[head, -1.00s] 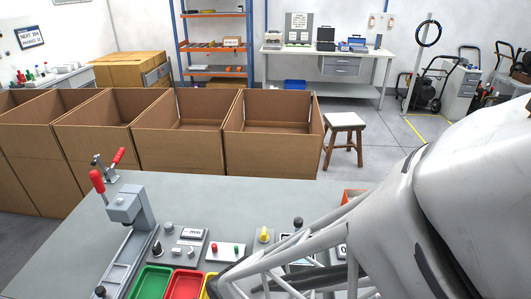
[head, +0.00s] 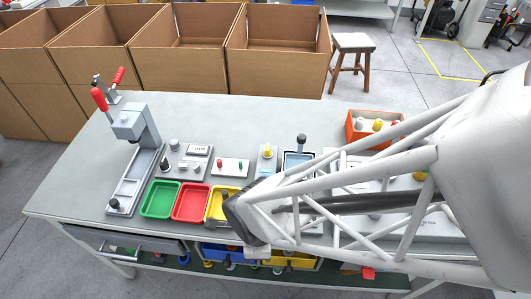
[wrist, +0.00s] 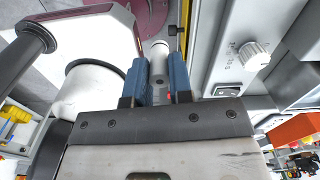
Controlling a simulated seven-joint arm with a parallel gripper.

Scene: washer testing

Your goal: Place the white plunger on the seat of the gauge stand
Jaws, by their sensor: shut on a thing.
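In the wrist view my gripper (wrist: 159,62) has its two blue fingers shut on a white cylinder, the white plunger (wrist: 158,52), whose rounded white end shows between and beyond the fingertips. In the head view my arm covers the bench's right half, and the fingers and plunger are hidden. A grey unit with a small display and short posts (head: 188,161) stands left of centre on the bench; it looks like the gauge stand, but its seat is too small to make out. The gripper end of my arm is to the right of and nearer than this unit.
Green (head: 160,199), red (head: 190,203) and yellow (head: 219,205) trays lie near the bench's front edge. A lever press (head: 131,124) and red-handled clamp (head: 106,88) stand at left. An orange bin (head: 354,134) sits back right. The back middle of the bench is clear.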

